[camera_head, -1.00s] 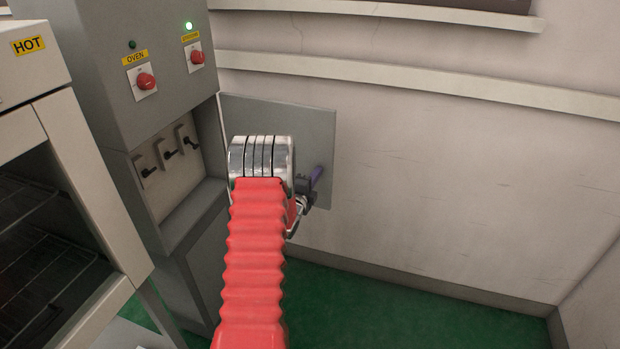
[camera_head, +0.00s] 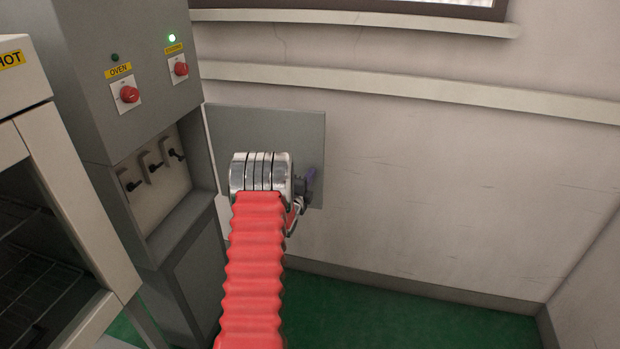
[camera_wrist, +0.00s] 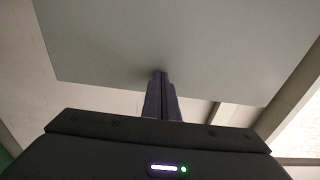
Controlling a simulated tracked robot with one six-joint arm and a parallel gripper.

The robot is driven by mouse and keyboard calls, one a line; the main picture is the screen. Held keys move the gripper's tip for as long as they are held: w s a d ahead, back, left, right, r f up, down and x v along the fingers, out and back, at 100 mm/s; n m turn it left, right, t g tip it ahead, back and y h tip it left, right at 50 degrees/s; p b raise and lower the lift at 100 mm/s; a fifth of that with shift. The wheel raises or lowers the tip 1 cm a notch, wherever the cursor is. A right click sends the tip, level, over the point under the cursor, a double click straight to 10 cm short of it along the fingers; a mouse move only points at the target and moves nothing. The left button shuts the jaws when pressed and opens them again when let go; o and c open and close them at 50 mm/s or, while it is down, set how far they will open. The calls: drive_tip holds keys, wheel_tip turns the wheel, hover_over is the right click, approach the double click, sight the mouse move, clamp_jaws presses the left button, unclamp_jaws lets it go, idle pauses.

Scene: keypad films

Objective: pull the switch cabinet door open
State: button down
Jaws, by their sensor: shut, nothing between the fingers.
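The switch cabinet (camera_head: 70,60) is tall and grey at the left. Its recess is uncovered, showing several black lever switches (camera_head: 154,166). The cabinet door (camera_head: 265,130), a flat grey panel, stands swung open on the recess's right side. My gripper (camera_head: 311,178) is at the door's lower right part, with its dark purple fingers partly behind my wrist. In the wrist view, the fingers (camera_wrist: 160,82) are shut together with nothing between them, in front of the grey door panel (camera_wrist: 190,45). I cannot tell whether the tips touch it. No door handle shows.
An oven (camera_head: 95,200) with a HOT label stands close at the left. Red knobs (camera_head: 129,93) and a green lamp (camera_head: 172,38) are above the recess. A pale wall with a rail (camera_head: 400,85) is behind. The green floor (camera_head: 400,315) at right is clear.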

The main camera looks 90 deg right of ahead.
drive_tip(key=shift+a, duration=0.1)
drive_tip(key=s+v, duration=0.1)
drive_tip(key=v, duration=1.2)
drive_tip(key=shift+s+a, duration=0.15)
drive_tip(key=shift+a, duration=0.45)
